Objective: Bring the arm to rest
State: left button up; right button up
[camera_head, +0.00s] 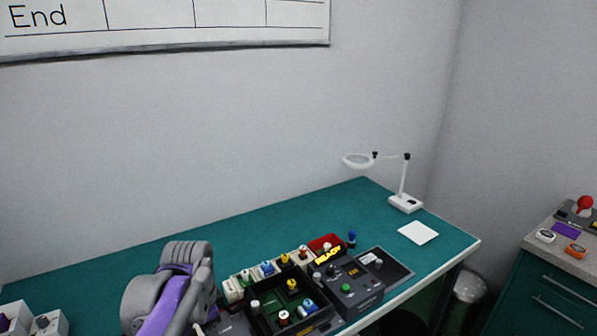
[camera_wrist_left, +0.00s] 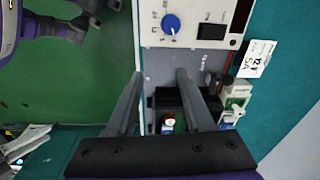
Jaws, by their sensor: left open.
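My left arm (camera_head: 175,290), purple and grey, is bent at the lower left of the head view, over the front of the green bench. Its fingertips are hidden there. In the left wrist view my left gripper (camera_wrist_left: 160,72) is open, its two dark fingers spread with nothing held between them. A dark tray with small parts shows behind and between the fingers. My right gripper is in neither view.
On the green bench (camera_head: 130,262) stand a black parts tray (camera_head: 262,318), a dark tester box (camera_head: 347,287), a red bin (camera_head: 325,241) and a magnifier lamp (camera_head: 404,202). A white card (camera_head: 418,232) lies at the right. The bench's back strip is clear. A cabinet (camera_head: 560,290) stands farther right.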

pick_arm(q)
jog(key=s+f+n+t, duration=0.2)
jog(key=s+f+n, duration=0.2)
jog(key=s, duration=0.3)
jog(key=s+f+n+t, duration=0.3)
jog(key=s+f+n, duration=0.2)
jog(key=s+n, duration=0.1)
jog(key=shift+s+d, duration=0.4)
jog(key=shift+s, duration=0.35)
